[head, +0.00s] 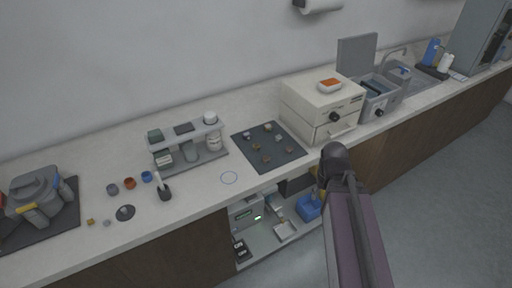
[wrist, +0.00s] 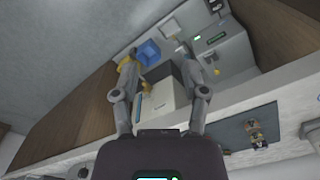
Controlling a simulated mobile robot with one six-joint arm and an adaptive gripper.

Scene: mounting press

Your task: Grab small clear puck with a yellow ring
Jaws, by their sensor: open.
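Several small pucks sit on a dark mat (head: 247,139) on the counter in the head view, some with orange-brown tones. They are too small for me to tell which is clear with a yellow ring. In the wrist view the mat (wrist: 229,132) shows at the lower right with a brownish puck or pucks (wrist: 257,133) on it. My gripper (wrist: 162,70) is open, its two fingers apart, with nothing held between them. It is off to the side of the mat, in front of the counter and the open shelf below. In the head view my arm hides the fingers.
A beige oven-like box (head: 310,103) stands right of the mat, with a small orange-and-white item (head: 330,86) on top. A rack with bottles (head: 188,144) stands left. Below the counter are a blue bin (head: 308,207) and a device with a green display (head: 247,216).

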